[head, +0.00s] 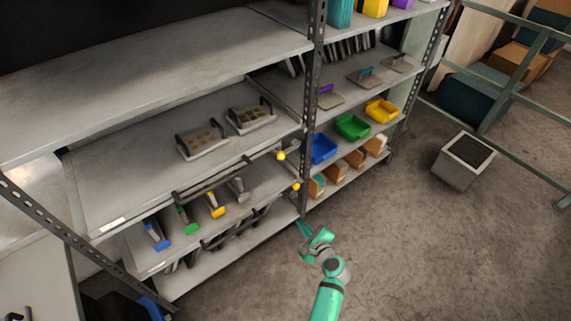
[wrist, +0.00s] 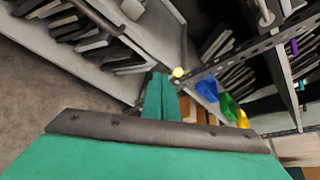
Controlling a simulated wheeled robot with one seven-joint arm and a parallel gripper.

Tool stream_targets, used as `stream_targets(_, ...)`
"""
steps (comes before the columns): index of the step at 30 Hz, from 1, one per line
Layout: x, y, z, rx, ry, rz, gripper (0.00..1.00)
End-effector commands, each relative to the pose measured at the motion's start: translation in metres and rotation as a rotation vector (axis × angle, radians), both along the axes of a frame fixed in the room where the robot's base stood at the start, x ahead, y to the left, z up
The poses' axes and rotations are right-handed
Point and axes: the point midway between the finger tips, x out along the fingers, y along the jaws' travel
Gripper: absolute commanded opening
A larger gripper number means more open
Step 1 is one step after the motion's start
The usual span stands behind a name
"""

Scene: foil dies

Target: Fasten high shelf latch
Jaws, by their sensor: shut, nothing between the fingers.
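Two yellow knobs sit at the right ends of the pull-out shelves on the left rack, by the middle post. The upper yellow knob (head: 281,156) is on the higher shelf (head: 120,190); the lower yellow knob (head: 296,186) is on the shelf below. My green gripper (head: 303,226) is shut and empty, below and apart from both knobs, near the foot of the post. In the wrist view, my gripper (wrist: 160,82) points toward the racks, and one yellow knob (wrist: 178,73) shows just beyond its tips. I cannot tell which knob that is.
The higher shelf carries two handled trays (head: 203,140) and has a dark front rail (head: 215,180). Colour-ended tools (head: 187,222) lie on the lower shelf. The perforated post (head: 312,110) stands between the racks. Blue, green and yellow bins (head: 352,126) are to its right.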

Motion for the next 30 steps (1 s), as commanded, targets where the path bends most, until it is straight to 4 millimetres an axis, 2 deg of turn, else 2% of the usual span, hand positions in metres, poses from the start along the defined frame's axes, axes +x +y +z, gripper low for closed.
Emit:
stream_targets(1, 0.024, -0.001, 0.018, 0.086, -0.005, 0.0, 0.0)
stream_targets(6, 0.077, 0.0, 0.07, 0.345, 0.0, 0.021, 0.0)
stream_targets(9, 0.096, 0.0, 0.095, 0.45, 0.0, 0.038, 0.0)
stream_targets(12, 0.107, 0.0, 0.112, 0.513, 0.002, 0.052, 0.0)
stream_targets(17, 0.112, 0.001, 0.121, 0.552, 0.005, 0.061, 0.0)
stream_targets(26, 0.113, 0.001, 0.12, 0.55, 0.005, 0.061, 0.0)
stream_targets(30, 0.12, 0.006, 0.12, 0.549, 0.004, 0.063, 0.0)
